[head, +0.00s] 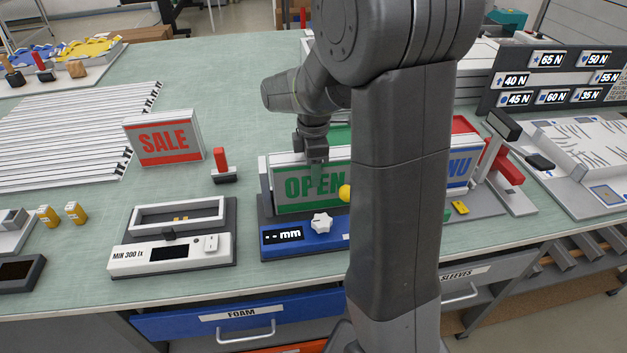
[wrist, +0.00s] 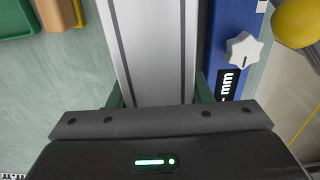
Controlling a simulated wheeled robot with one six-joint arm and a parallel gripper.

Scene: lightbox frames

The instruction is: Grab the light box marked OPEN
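The light box marked OPEN (head: 290,194) stands upright in a blue fixture with a "mm" display (head: 275,238) and a white knob. Its sign is green with white-edged casing. My gripper (head: 314,170) is over the box from above, and one finger hangs in front of the sign, over the letters. In the wrist view the pale top of the box (wrist: 155,50) runs between the two green fingers of my gripper (wrist: 161,92), one on each side. The fingertips are hidden below its top edges, so I cannot tell whether they touch it.
A red SALE light box (head: 163,140) stands to the left, and a MENU box (head: 461,167), partly hidden by my arm, to the right. A white tester marked "MIN 300 lx" (head: 170,255) is at the front left.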

